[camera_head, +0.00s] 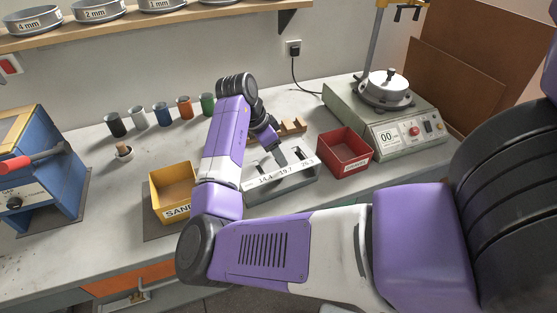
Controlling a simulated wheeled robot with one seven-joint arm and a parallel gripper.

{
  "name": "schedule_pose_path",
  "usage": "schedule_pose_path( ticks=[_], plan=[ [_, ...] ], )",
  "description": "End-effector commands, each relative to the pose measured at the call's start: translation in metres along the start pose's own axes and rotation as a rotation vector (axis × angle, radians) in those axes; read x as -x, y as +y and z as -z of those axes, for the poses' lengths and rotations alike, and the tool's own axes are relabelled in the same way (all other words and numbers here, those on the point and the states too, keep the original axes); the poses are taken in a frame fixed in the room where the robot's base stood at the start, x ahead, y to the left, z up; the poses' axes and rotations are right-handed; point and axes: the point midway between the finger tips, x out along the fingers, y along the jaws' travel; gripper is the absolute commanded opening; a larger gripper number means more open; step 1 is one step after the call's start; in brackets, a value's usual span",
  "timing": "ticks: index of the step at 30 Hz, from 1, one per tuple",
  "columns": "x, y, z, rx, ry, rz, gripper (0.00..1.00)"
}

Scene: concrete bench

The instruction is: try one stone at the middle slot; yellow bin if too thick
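The slot gauge (302,173) is a grey block with a white front plate marked 14.4, 19.7 and a third, less legible number. It stands on the bench right of the yellow bin. My gripper (281,160) points down just above or at the gauge, near the middle number. Its fingers are small and partly overlapped here, so I cannot tell whether they are open or hold a stone. No stone shows clearly. The yellow bin (160,209), with a partly hidden label reading "SAN", stands left of the gauge, partly behind my arm. Its visible inside looks empty.
A red bin (347,153) stands right of the gauge. A wooden rack (293,127) is behind it. Several coloured cups (161,115) line the wall. A machine with a round pan (385,125) is at right, a blue machine (42,165) at left.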

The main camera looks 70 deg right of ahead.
Motion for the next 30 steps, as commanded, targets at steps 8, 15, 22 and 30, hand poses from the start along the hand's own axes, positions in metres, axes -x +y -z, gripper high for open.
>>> schedule_pose_path(
  ticks=[8, 15, 22, 30],
  plan=[
    [0.014, -0.001, 0.0, 0.0, 0.0, 0.001, 0.57],
    [0.053, -0.001, -0.001, -0.001, -0.001, 0.003, 0.57],
    [0.075, 0.0, 0.0, 0.0, 0.0, 0.001, 0.57],
    [0.078, 0.0, 0.0, 0.0, 0.0, -0.001, 0.57]
  ],
)
